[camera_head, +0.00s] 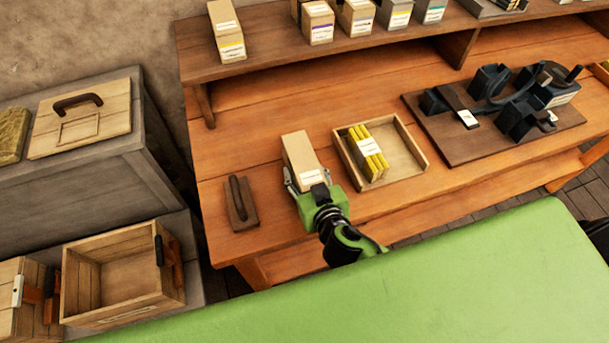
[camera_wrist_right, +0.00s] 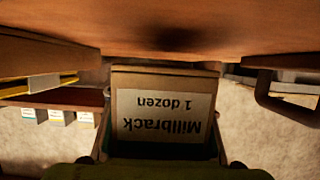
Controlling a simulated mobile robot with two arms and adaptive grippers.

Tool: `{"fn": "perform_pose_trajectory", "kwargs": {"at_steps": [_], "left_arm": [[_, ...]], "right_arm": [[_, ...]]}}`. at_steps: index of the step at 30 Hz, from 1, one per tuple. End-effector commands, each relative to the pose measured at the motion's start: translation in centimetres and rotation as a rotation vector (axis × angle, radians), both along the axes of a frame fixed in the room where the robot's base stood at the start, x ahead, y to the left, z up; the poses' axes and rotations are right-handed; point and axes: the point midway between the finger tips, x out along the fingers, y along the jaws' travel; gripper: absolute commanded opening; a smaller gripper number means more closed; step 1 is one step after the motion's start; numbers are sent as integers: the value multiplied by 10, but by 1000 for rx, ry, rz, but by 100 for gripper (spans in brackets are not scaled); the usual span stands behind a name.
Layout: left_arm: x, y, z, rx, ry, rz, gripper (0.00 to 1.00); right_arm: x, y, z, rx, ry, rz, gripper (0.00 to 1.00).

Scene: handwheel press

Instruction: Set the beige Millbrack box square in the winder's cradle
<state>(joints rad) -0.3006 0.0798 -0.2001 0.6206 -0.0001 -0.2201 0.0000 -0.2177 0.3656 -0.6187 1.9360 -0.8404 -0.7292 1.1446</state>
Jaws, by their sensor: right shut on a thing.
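The beige Millbrack box (camera_head: 299,152) is on or just above the orange bench, left of the middle; I cannot tell if it touches. Its label, "Millbrack 1 dozen", appears upside down in the right wrist view (camera_wrist_right: 162,115). My right gripper (camera_head: 309,180) is shut on the box's near end, one finger on each side. The winder (camera_head: 515,98) is a black mechanism on a dark brown board (camera_head: 460,152) at the bench's right, well apart from the box. Its cradle cannot be clearly made out from here. My left gripper is not in view.
A shallow wooden tray (camera_head: 412,138) with yellow packs (camera_head: 367,148) stands between box and winder. A dark wooden block with a handle (camera_head: 240,203) lies left of the box. A raised shelf (camera_head: 290,62) with several boxes runs along the back.

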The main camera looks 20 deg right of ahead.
Motion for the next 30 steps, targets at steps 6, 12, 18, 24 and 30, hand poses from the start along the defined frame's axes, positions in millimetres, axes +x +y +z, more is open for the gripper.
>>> {"fn": "perform_pose_trajectory", "kwargs": {"at_steps": [6,12,18,24,30], "left_arm": [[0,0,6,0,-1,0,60],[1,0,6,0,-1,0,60],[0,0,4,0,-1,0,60],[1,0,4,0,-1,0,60],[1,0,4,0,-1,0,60]], "right_arm": [[-1,-1,-19,-2,1,0,22],[-1,-1,-20,-2,0,1,22],[-2,-1,-23,-2,3,0,58],[-2,-1,-23,-2,3,0,62],[-2,-2,-23,-3,3,0,62]]}}
